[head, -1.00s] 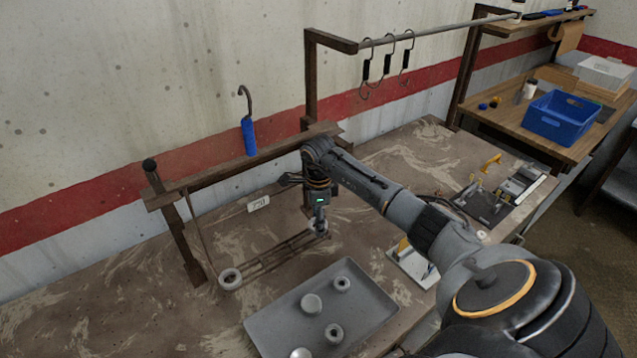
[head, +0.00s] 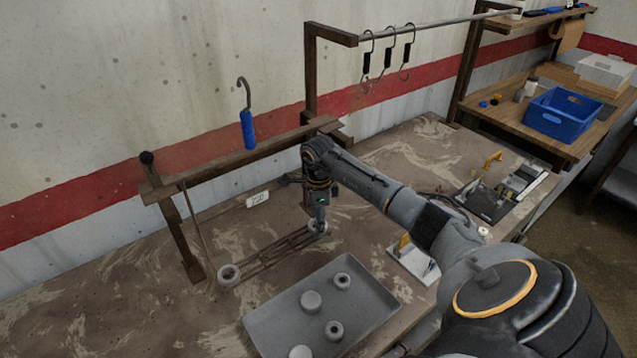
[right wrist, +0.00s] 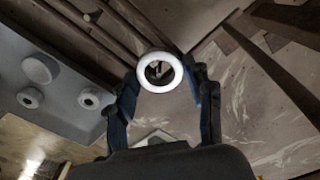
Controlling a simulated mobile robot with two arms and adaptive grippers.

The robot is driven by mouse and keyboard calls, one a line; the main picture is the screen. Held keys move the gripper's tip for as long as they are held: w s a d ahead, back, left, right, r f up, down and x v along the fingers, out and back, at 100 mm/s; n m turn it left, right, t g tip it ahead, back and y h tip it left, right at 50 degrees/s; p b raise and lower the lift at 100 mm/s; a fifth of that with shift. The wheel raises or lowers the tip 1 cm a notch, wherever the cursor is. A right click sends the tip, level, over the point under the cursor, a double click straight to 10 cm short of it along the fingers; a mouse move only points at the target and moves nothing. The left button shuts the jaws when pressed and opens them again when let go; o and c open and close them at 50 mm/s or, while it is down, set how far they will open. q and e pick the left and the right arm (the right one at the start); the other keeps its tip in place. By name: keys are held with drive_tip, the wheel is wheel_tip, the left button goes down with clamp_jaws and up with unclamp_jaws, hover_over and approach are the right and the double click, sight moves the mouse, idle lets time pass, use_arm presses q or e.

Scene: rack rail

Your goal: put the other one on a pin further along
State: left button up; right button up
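A pale grey ring (head: 229,276) sits at the left end of a slatted rack (head: 268,255) on the bench. Another ring (right wrist: 137,83) is between the fingertips of my right gripper (right wrist: 161,76), and something like a pin shows through its hole. In the head view my right gripper (head: 319,216) points down at the rack's right end, one finger on each side of that ring. Whether the fingers press on it is unclear. Several round grey pieces, among them a ring (head: 342,281) and a disc (head: 311,302), lie on the grey tray (head: 376,303). My left gripper is out of view.
A wooden rail (head: 225,165) runs behind the rack, with a blue-handled hook (head: 248,130) at it. Black-handled hooks (head: 366,64) hang from a rod above. A white label (head: 257,199) stands behind the rack. A blue bin (head: 563,115) is on the far-right shelf.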

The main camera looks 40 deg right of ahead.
drive_tip(key=o, duration=0.3)
drive_tip(key=shift+o, duration=0.2)
wheel_tip(320, 180, up, 8)
drive_tip(key=shift+f, duration=0.2)
drive_tip(key=shift+f, duration=0.1)
